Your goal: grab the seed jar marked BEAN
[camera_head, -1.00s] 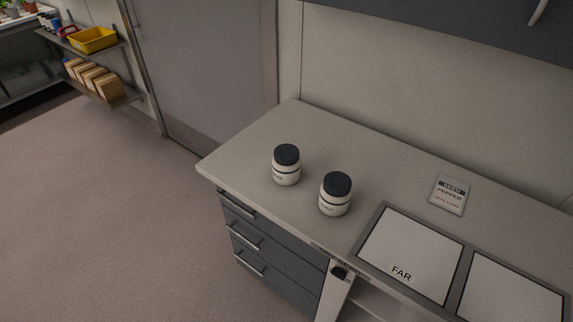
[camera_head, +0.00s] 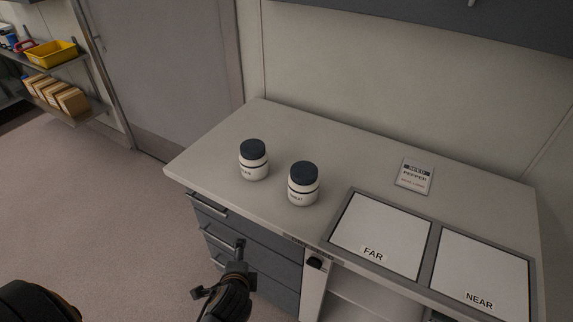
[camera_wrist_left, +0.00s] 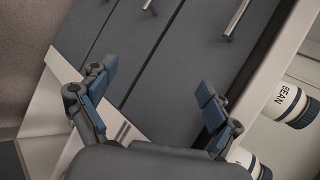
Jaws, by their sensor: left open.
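The jar marked BEAN (camera_head: 253,167) is white with a dark lid and stands upright on the bench, the left one of two jars. In the left wrist view the BEAN jar (camera_wrist_left: 288,103) shows tilted at the right edge, its label readable. My left gripper (camera_head: 220,270) is open and empty, in front of the drawers and below the bench top, apart from both jars. In the wrist view its spread fingers (camera_wrist_left: 156,80) have only drawer fronts between them. My right gripper is not in view.
A similar jar (camera_head: 303,190), its label seeming to read WHEAT, stands close to the right of the BEAN jar. Further right are a pepper seed packet (camera_head: 415,176) and panels marked FAR (camera_head: 381,232) and NEAR (camera_head: 480,272). Drawers (camera_head: 262,237) with protruding handles lie below the bench edge.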

